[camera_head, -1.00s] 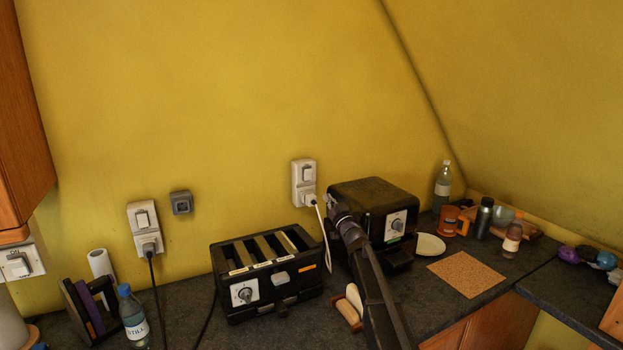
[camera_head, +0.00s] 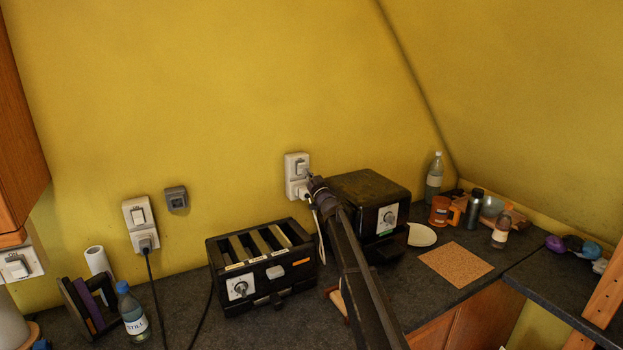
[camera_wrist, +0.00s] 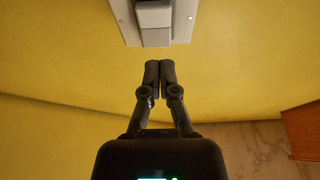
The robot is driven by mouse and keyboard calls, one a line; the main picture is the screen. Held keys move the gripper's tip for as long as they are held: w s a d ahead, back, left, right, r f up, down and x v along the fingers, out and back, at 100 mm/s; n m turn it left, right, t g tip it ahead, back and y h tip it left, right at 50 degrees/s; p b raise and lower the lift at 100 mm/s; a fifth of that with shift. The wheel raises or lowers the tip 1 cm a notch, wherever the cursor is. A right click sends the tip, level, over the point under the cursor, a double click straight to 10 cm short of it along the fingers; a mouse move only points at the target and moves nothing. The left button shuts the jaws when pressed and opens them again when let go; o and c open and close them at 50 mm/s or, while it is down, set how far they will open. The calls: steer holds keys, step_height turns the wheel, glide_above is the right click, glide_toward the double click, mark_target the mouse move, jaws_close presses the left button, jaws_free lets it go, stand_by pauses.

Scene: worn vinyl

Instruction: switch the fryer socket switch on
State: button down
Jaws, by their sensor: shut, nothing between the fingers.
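A white wall socket (camera_head: 291,165) with a rocker switch (camera_head: 301,166) above and a plug below is on the yellow wall, behind and between the toaster and a black box-shaped appliance (camera_head: 370,194) with a dial. A pale cord hangs from the plug. I cannot tell for sure which appliance is the fryer. My gripper (camera_head: 310,178) is shut and empty, right beside the socket in the head view. In the wrist view, my closed fingertips (camera_wrist: 160,66) point at a pale wall plate (camera_wrist: 183,18) with a raised block, a small gap apart. The switch's setting cannot be read.
A black toaster (camera_head: 263,260) stands left of my arm. A second socket with a black cord (camera_head: 141,222) and a grey wall fitting (camera_head: 176,199) are further left. A bottle (camera_head: 132,312), cork mat (camera_head: 456,263), plate (camera_head: 421,235) and orange mug (camera_head: 440,211) are on the counter.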

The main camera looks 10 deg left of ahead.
mark_target(299, 159)
steer(key=shift+p+x, duration=0.3)
steer(key=shift+x, duration=1.1)
steer(key=shift+w+a+r+p, duration=0.3)
steer(key=shift+w+r+p, duration=0.15)
steer(key=shift+r+p, duration=0.05)
steer(key=shift+s, duration=0.1)
steer(key=shift+s+d, duration=0.1)
steer(key=shift+s+d+f, duration=0.1)
steer(key=shift+s+d, duration=0.15)
steer(key=shift+s, duration=0.15)
steer(key=s+d, duration=0.7)
steer(key=s, duration=0.3)
steer(key=shift+s+d, duration=0.2)
steer(key=shift+s, duration=0.15)
